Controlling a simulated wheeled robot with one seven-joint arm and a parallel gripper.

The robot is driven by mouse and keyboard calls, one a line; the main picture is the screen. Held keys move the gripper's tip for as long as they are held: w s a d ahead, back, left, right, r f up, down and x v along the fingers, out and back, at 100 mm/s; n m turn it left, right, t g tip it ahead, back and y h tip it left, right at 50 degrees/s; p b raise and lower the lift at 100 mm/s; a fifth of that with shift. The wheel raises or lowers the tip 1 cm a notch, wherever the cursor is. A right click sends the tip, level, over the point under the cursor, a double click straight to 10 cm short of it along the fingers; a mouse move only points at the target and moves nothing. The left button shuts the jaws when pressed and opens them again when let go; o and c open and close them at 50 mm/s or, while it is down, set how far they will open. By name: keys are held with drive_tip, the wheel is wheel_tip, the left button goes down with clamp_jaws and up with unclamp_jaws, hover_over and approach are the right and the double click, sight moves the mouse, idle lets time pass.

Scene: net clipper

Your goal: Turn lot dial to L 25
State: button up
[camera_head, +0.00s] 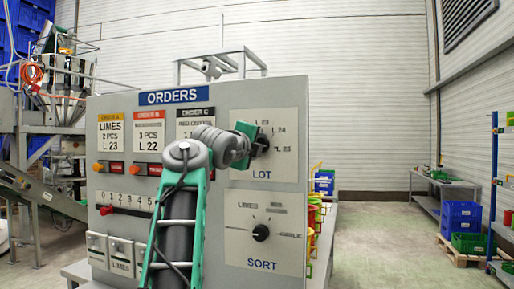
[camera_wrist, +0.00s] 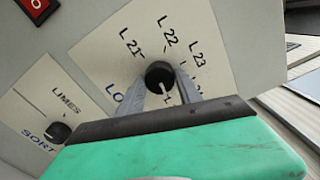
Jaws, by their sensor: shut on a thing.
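The lot dial is a black round knob on a pale plate marked LOT (camera_head: 262,174), on the upper right of the grey orders panel. In the wrist view the lot dial (camera_wrist: 159,74) sits between the two grey fingers of my gripper (camera_wrist: 160,88), which is shut on it. A white mark on the knob points down in that view, slightly right, toward my gripper. L 21, L 22 and L 23 are readable around it; lower labels are partly hidden by a finger. In the head view my gripper (camera_head: 257,144) covers most of the dial.
Below is the sort dial (camera_head: 260,233), with LIMES among its labels. Order cards and orange buttons fill the panel's upper left, above a red slider (camera_head: 108,210). A red switch (camera_wrist: 38,5) shows in the wrist view.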

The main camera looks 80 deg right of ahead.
drive_tip(key=shift+m, duration=0.4)
drive_tip(key=o, duration=1.4)
drive_tip(key=shift+c, duration=0.2)
drive_tip(key=a+b, duration=0.2)
drive_tip(key=a, duration=0.5)
drive_tip(key=shift+w+a, duration=0.4)
